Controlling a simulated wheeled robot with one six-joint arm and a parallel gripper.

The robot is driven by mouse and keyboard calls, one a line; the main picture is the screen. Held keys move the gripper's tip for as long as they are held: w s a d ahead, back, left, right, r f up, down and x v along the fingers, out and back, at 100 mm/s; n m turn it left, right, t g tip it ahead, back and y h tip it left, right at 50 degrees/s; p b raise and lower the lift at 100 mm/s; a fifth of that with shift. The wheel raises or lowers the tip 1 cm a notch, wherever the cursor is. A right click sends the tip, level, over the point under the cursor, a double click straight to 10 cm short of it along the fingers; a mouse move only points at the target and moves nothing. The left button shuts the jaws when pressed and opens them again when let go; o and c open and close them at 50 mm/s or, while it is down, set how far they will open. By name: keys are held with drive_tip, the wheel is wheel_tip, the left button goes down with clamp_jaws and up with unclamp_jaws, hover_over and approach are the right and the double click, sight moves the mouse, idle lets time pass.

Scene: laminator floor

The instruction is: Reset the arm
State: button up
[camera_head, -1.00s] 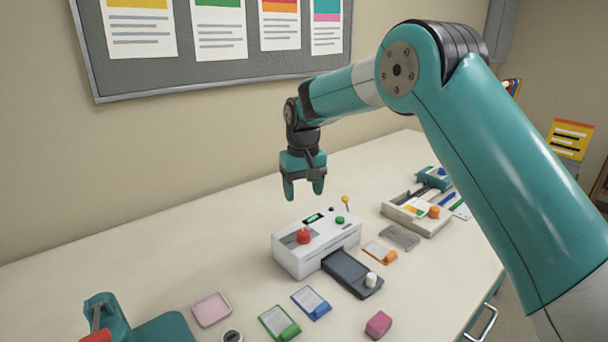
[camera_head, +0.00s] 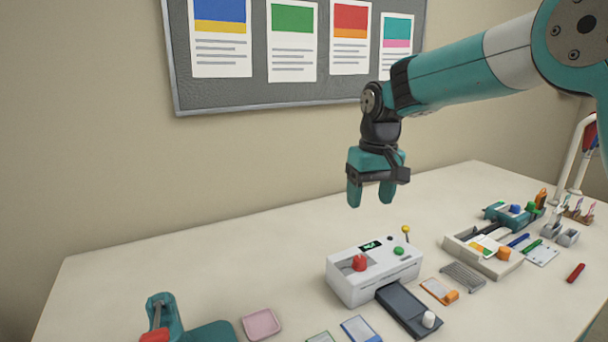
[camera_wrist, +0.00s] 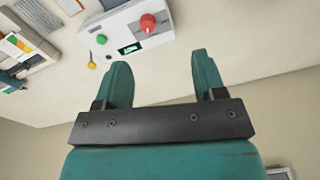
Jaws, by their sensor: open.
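My gripper (camera_head: 371,194) hangs in the air, fingers down, above the back of the table (camera_head: 200,270). Its two teal fingers stand apart with nothing between them. In the wrist view my gripper (camera_wrist: 165,82) is also open and empty. The white laminator (camera_head: 365,283) stands on the table below and a little right of the gripper, apart from it. It has a red knob (camera_head: 360,263), a green button (camera_head: 399,251) and a small display. The laminator also shows at the top of the wrist view (camera_wrist: 122,33).
A dark tray (camera_head: 402,305) with a white knob sticks out from the laminator's front. Cards and a pink dish (camera_head: 261,324) lie in front. A teal device (camera_head: 170,315) stands at the left. A sorting tray (camera_head: 482,258) stands at the right. The table's back left is clear.

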drive_tip(key=s+a+n+y, duration=0.3)
drive_tip(key=s+n, duration=0.1)
drive_tip(key=s, duration=2.7)
drive_tip(key=shift+s+f+y, duration=0.3)
